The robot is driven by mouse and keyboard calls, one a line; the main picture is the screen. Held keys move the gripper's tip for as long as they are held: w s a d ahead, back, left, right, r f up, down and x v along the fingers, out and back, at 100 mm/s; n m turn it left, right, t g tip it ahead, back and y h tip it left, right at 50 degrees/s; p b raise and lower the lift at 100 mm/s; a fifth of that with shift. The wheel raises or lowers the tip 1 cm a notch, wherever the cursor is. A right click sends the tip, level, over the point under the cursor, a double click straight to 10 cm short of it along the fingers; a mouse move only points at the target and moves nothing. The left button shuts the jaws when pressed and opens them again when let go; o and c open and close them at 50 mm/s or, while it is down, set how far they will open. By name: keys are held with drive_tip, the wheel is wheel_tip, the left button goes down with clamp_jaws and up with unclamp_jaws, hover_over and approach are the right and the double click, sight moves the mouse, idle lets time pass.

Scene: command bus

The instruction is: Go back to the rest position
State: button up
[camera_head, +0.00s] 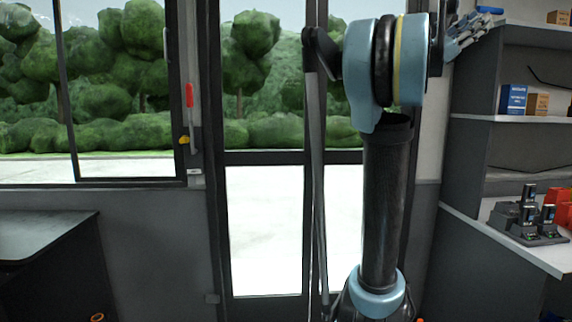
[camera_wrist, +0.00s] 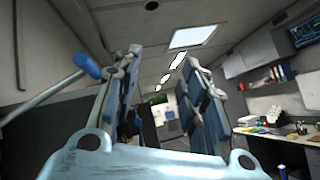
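My gripper (camera_head: 468,35) is at the upper right in the head view, beside the top of the shelf unit and partly behind my arm. In the wrist view my gripper (camera_wrist: 160,78) shows two fingers standing apart with a clear gap. Nothing is held between them. My arm stands upright in front of the glass door, with its upper joint bent toward the right.
The shelf unit (camera_head: 500,80) on the right holds a blue box (camera_head: 513,99) and radios in a charger (camera_head: 530,222). A dark table (camera_head: 40,235) stands at left. The glass door (camera_head: 262,230) is behind my arm. The wrist view shows a desk (camera_wrist: 275,133) at right.

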drive_tip(key=w+a+f+n+t+y, duration=0.55)
drive_tip(key=w+n+t, duration=0.25)
drive_tip(key=n+t, duration=0.5)
drive_tip(key=w+a+f+n+t+y, duration=0.4)
drive_tip(key=w+a+f+n+t, duration=0.25)
drive_tip(key=n+t, duration=0.65)
drive_tip(key=w+a+f+n+g+y, duration=0.1)
drive_tip(key=a+f+n+y, duration=0.55)
drive_tip(key=f+n, duration=0.3)
drive_tip(key=w+a+f+n+g+y, duration=0.1)
drive_tip(key=w+a+f+n+y, duration=0.1)
drive_tip(key=a+f+n+y, duration=0.55)
drive_tip(key=s+a+f+n+g+y, duration=0.1)
drive_tip(key=s+a+f+n+g, duration=0.2)
drive_tip(key=f, duration=0.5)
drive_tip(key=s+a+f+n+g, duration=0.1)
drive_tip(key=s+a+f+n, duration=0.25)
drive_tip(key=f, duration=0.45)
drive_tip(key=s+a+f+n+g+y, duration=0.1)
drive_tip(key=s+a+f+n+g, duration=0.3)
drive_tip(key=f, duration=0.5)
drive_tip(key=s+f+n+g, duration=0.7)
drive_tip(key=s+f+n, duration=0.3)
drive_tip(key=s+f, duration=0.9)
drive_tip(key=s, duration=0.3)
drive_tip(key=shift+a+f, duration=0.15)
drive_tip(key=shift+a, duration=0.25)
drive_tip(key=shift+h, duration=0.25)
drive_tip(key=shift+w+f, duration=0.2)
drive_tip(key=shift+w, duration=0.3)
